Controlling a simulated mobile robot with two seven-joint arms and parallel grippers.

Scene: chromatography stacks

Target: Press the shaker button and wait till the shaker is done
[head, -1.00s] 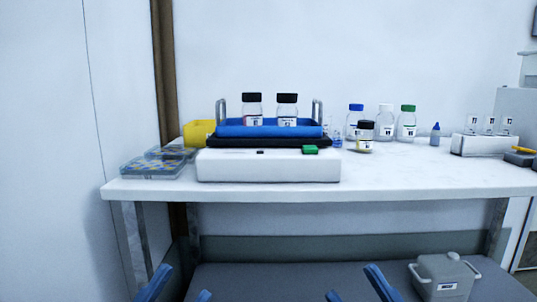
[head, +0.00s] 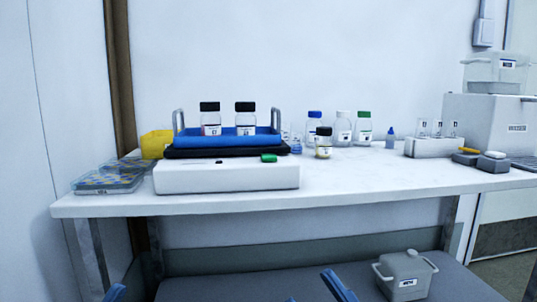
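The shaker (head: 226,178) stands on the white bench, with a white base and a blue tray (head: 222,140) on a black platform. Two black-capped bottles, a left one (head: 210,118) and a right one (head: 245,118), stand upright in the tray between two metal handles. A green button (head: 268,158) sits on the top right of the base, with nothing touching it. Of my arms only blue finger parts show at the bottom edge: the left (head: 115,292) and the right (head: 335,287). Both are well below the bench top and away from the shaker. Their openings are mostly cut off.
Clear trays (head: 108,178) lie at the bench's left end beside a yellow container (head: 156,144). Capped bottles (head: 343,128) and a small amber jar (head: 323,143) stand right of the shaker. A white vial rack (head: 433,147) is farther right. The bench front is clear.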

